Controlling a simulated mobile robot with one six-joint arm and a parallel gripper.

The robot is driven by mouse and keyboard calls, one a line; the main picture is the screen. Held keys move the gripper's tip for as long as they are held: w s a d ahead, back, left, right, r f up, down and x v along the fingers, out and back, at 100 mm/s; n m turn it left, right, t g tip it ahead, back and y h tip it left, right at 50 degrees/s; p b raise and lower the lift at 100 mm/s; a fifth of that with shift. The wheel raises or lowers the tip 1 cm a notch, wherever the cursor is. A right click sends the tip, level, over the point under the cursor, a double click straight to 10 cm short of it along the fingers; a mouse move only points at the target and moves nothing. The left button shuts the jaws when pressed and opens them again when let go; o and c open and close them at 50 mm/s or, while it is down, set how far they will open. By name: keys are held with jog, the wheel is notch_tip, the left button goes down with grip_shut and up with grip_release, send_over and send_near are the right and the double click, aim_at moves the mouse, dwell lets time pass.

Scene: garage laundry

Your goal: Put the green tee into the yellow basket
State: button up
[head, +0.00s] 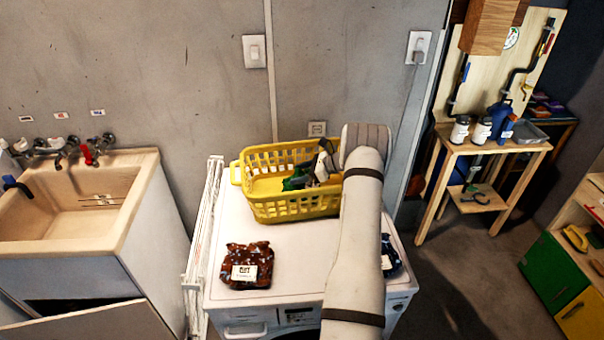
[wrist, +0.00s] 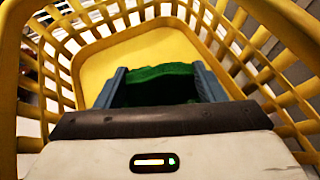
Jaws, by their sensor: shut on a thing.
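The yellow basket (head: 292,209) stands on top of the white washing machine, against the back wall. My gripper (head: 312,178) reaches down into the basket from the right. In the wrist view my gripper (wrist: 165,85) is shut on the green tee (wrist: 160,73), with the tee bunched between the two fingers. The tee also shows as a small green patch in the head view (head: 296,182), inside the basket's rim. The basket's yellow floor (wrist: 140,55) and slatted walls surround it. I cannot tell whether the tee touches the floor.
A brown patterned bundle with a white label (head: 248,266) lies in front of the basket on the washing machine (head: 285,290). A dark blue bundle (head: 389,256) is partly hidden behind my arm. A sink (head: 90,200) stands left, a wooden workbench (head: 490,146) right.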

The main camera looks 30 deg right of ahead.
jog(key=shift+f, duration=0.45)
jog(key=shift+f, duration=0.2)
jog(key=o, duration=1.4)
jog(key=shift+s+r, duration=0.1)
jog(key=shift+c, duration=0.2)
